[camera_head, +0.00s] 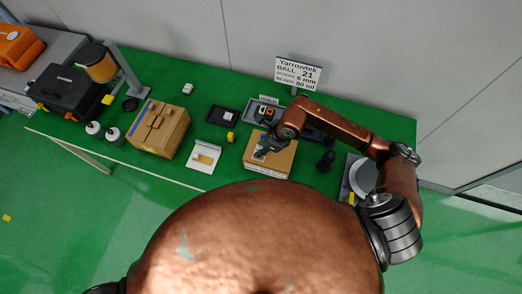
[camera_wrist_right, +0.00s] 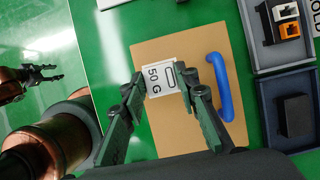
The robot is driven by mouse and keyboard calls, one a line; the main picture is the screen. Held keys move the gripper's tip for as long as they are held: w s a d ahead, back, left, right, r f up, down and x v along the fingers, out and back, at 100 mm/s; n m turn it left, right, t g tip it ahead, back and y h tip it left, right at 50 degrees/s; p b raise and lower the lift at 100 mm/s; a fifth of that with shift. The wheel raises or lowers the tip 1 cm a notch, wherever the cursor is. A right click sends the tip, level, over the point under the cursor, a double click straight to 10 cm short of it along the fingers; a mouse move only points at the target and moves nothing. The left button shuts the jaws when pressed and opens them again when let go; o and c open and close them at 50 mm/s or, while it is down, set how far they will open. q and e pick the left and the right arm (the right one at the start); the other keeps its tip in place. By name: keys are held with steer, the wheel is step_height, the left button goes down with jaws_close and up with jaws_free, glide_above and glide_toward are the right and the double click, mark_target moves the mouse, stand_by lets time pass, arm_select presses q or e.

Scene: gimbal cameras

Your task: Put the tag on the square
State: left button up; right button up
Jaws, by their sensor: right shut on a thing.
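The tag (camera_wrist_right: 155,80) is a small white plate with "50 G" printed on it and a slot near one end. My right gripper (camera_wrist_right: 164,88) is shut on it, with a finger at either side. In the right wrist view the tag is over the brown top of a cardboard box (camera_wrist_right: 205,42); I cannot tell whether it touches the box. In the head view my right gripper (camera_head: 262,152) is over this box (camera_head: 283,160). I see no clearly marked square; a tan patch (camera_head: 206,156) lies on a white sheet. My left gripper (camera_wrist_right: 56,73) is open and empty.
A blue handle-shaped piece (camera_wrist_right: 222,85) lies on the box top, right of the tag. Dark trays (camera_wrist_right: 270,75) stand beside the box. A larger carton (camera_head: 160,128) and a black case (camera_head: 70,92) stand to the left. Green table is free between the carton and sheet.

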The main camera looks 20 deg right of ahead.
step_height(320, 180, down, 2)
steer(key=shift+s+f+p, duration=0.1)
steer(key=shift+f+p, duration=0.1)
steer(key=shift+p, duration=0.25)
steer(key=shift+f, duration=0.25)
steer(key=shift+f, duration=0.15)
steer(key=o, duration=0.9)
steer(key=shift+r, duration=0.3)
steer(key=b+v, duration=0.1)
steer(key=v, duration=1)
steer(key=shift+d+r, duration=0.1)
steer(key=shift+r, duration=0.25)
